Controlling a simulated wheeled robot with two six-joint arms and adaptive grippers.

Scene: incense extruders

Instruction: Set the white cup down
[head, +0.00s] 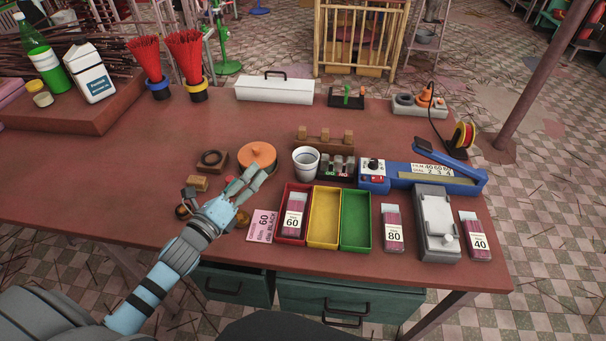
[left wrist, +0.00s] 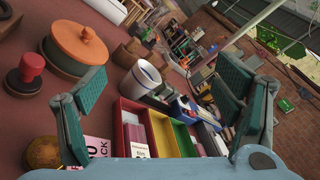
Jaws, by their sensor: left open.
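The white cup (head: 306,162) stands upright on the red-brown table, just behind the red tray and left of the black switch block. It also shows in the left wrist view (left wrist: 143,78), beyond and between my fingers, touching neither. My left gripper (head: 254,180) is open and empty, left of the cup and in front of the orange lidded pot (head: 257,157). In the left wrist view its two teal-padded fingers (left wrist: 160,105) are spread wide. My right gripper is in neither view.
Red, yellow and green trays (head: 323,230) stand in front of the cup; a pack marked 60 lies in the red one. A blue device (head: 435,176) and grey device (head: 436,222) stand to the right. A wooden rack (head: 324,139) stands behind. The table's left front is clear.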

